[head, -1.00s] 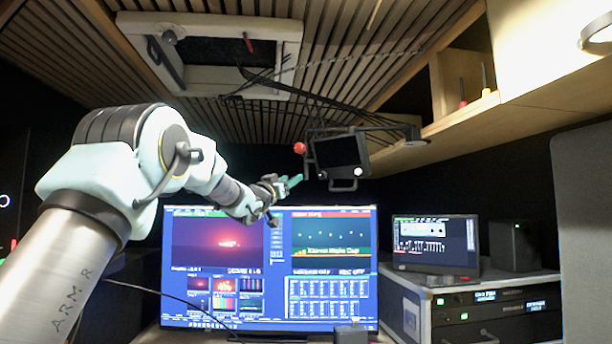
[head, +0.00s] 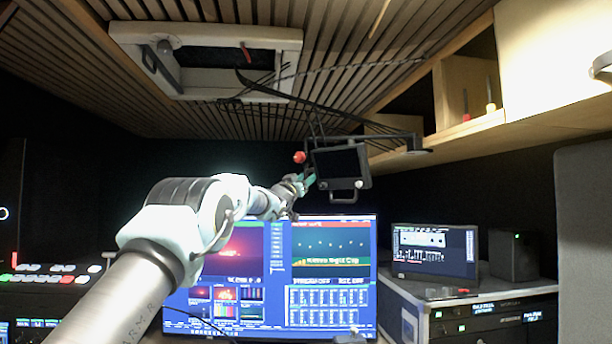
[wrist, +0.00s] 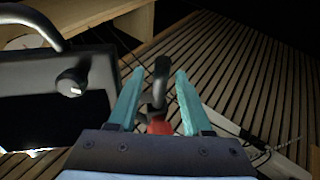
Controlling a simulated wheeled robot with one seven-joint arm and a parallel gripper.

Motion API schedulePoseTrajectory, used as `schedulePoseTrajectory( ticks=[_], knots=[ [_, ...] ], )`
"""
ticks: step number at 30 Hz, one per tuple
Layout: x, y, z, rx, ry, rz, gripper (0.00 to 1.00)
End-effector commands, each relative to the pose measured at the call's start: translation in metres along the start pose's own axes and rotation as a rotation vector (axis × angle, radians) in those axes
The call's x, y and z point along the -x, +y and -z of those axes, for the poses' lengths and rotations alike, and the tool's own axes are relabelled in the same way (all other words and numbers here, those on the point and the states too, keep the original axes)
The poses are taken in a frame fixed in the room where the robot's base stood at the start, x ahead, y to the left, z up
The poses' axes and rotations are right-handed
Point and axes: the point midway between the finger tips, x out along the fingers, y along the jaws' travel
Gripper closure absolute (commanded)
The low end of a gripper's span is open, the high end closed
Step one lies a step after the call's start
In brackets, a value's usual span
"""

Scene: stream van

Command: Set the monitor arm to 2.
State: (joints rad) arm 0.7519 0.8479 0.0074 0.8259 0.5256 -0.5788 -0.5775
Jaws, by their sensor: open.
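The monitor arm (head: 378,137) is a dark jointed bracket that reaches out from under the shelf at the right. It carries a small black monitor (head: 341,163) with a handle loop below it. A red ball knob (head: 299,157) sits at the monitor's left side. My gripper (head: 309,180), with teal fingers, is open just below the red knob, close to the monitor's left edge. In the wrist view the red knob (wrist: 160,127) and a dark curved bar (wrist: 159,80) appear between the spread fingers. The monitor (wrist: 45,115) is left of them. No position number is readable.
A large screen (head: 325,260) stands below. A smaller screen (head: 434,250) and a speaker (head: 512,254) stand on a rack case (head: 400,300) at the right. A wooden shelf (head: 480,127) is above. Cables hang from the ceiling hatch (head: 205,36).

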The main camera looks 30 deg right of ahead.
Motion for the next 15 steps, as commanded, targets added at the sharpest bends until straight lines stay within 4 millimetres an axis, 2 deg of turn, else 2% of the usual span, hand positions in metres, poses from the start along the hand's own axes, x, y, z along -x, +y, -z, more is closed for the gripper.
schedulePoseTrajectory(
  ticks=[7,15],
  knots=[
    [0.0,-0.0001,-0.0002,0.0,0.0,0.0,0.52],
    [0.0,-0.0002,0.0,-0.001,0.0,0.0,0.82]
  ],
)
